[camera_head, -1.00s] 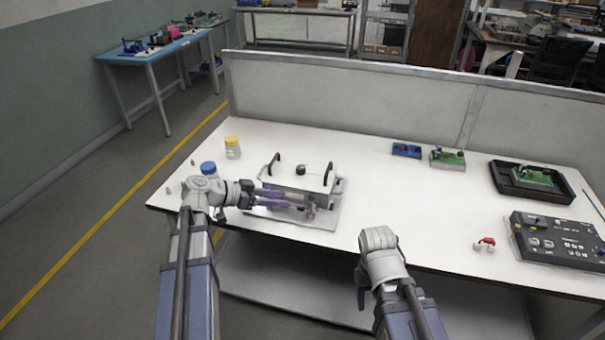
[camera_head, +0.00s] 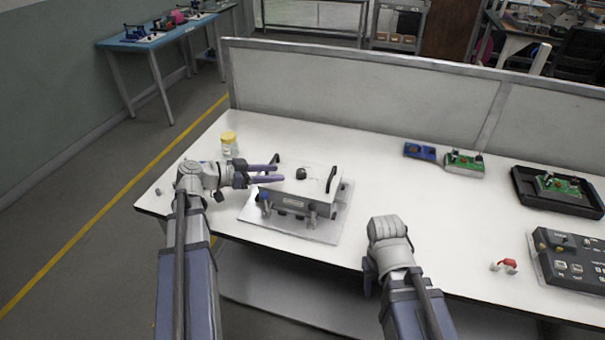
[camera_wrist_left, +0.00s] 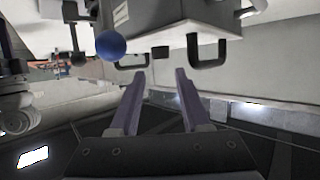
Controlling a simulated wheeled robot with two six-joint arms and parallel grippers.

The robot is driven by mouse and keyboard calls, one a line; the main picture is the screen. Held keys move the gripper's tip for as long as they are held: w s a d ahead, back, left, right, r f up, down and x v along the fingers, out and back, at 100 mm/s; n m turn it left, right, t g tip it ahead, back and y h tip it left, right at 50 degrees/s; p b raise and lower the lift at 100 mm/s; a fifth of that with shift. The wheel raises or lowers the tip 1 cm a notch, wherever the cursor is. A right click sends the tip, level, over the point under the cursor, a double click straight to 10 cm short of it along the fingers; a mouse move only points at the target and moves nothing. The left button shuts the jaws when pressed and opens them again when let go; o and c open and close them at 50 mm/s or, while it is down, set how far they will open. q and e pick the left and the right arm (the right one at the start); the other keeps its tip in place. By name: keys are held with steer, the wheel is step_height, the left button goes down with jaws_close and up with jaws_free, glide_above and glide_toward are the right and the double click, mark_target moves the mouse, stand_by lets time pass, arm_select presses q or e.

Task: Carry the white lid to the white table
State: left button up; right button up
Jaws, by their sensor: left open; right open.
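The white lid (camera_head: 318,180) is the top of a grey-white box device on the table, with black handles at its left and right ends and a black knob. In the left wrist view the lid (camera_wrist_left: 180,42) appears upside down, handles hanging down. My left gripper (camera_head: 279,173) is open and empty, its purple fingers pointing right at the lid's left end, near the left handle. In the wrist view its fingertips (camera_wrist_left: 160,75) sit close to the handles; contact is unclear. My right gripper (camera_head: 370,277) is by the front edge, its fingers mostly hidden. The white table (camera_head: 420,215) is beneath everything.
A yellow-capped jar (camera_head: 229,146) stands behind my left arm. Blue and green circuit boards (camera_head: 463,163), a black tray (camera_head: 530,195), a control panel (camera_head: 570,262) and a small red-white part (camera_head: 507,265) lie right. Mid-right table is clear. A partition (camera_head: 350,95) bounds the back.

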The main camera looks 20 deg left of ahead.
mark_target(295, 179)
arm_select(q)
steer(key=shift+b+x, duration=0.4)
steer(key=shift+x, duration=0.5)
steer(key=shift+w+d+f, duration=0.2)
steer(key=shift+w+d, duration=0.05)
steer(key=shift+d, duration=0.05)
steer(key=b+x, duration=0.2)
steer(key=x, duration=0.2)
steer(key=shift+w+a+f, duration=0.1)
steer(key=shift+f, duration=0.1)
steer(key=shift+w+d+f, duration=0.1)
steer(key=shift+w+d, duration=0.25)
steer(key=shift+d, duration=0.05)
jaws_close()
